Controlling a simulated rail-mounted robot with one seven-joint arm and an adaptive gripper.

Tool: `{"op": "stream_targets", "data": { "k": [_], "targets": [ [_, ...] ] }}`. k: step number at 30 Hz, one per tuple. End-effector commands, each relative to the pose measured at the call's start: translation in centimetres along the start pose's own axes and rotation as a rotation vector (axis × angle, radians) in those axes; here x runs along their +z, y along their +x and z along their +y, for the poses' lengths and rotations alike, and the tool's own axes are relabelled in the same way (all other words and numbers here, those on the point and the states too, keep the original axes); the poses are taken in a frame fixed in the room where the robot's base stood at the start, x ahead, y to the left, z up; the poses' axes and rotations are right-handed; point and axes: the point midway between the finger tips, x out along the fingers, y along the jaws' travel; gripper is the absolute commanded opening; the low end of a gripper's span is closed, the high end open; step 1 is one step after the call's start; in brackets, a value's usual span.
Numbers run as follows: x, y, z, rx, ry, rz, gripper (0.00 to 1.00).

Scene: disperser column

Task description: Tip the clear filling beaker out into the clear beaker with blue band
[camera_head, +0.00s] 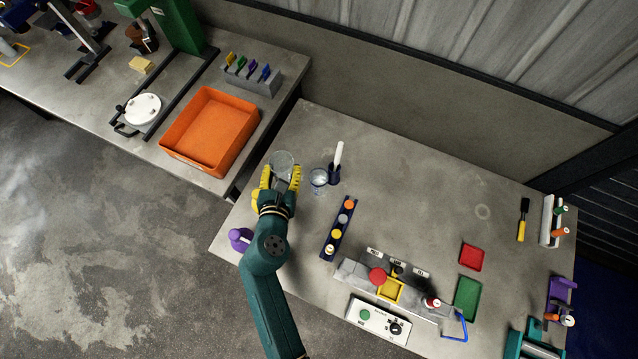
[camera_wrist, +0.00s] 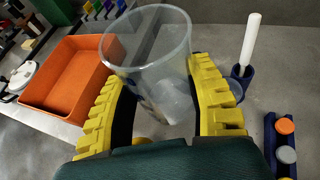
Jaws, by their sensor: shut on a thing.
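My gripper (camera_head: 281,178) has its yellow fingers shut on a clear beaker (camera_head: 283,159), near the left edge of the workbench. In the wrist view the held clear beaker (camera_wrist: 147,45) stands between the fingers with its wide rim up, looking roughly upright. I cannot make out its contents clearly. A second clear beaker (camera_head: 318,177), with a bluish tint, stands on the bench just right of the gripper, apart from the held beaker. Its band is too small to tell. In the wrist view it is mostly hidden behind the right finger.
A dark blue holder with a white stick (camera_head: 337,160) stands close behind the second beaker. A blue rack with several capped vials (camera_head: 338,228) lies to the front right. An orange tray (camera_head: 211,130) sits on the neighbouring bench. The bench's back middle is clear.

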Motion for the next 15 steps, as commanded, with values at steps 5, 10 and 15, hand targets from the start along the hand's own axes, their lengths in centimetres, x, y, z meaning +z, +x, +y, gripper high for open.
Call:
{"op": "stream_targets", "data": {
  "k": [5,10,15],
  "targets": [
    [-2.0,2.0,2.1,0.0,0.005,0.002,0.17],
    [-2.0,2.2,2.6,-0.002,0.007,0.006,0.17],
    [-1.9,2.2,2.5,-0.002,0.006,0.007,0.17]
  ]
}}
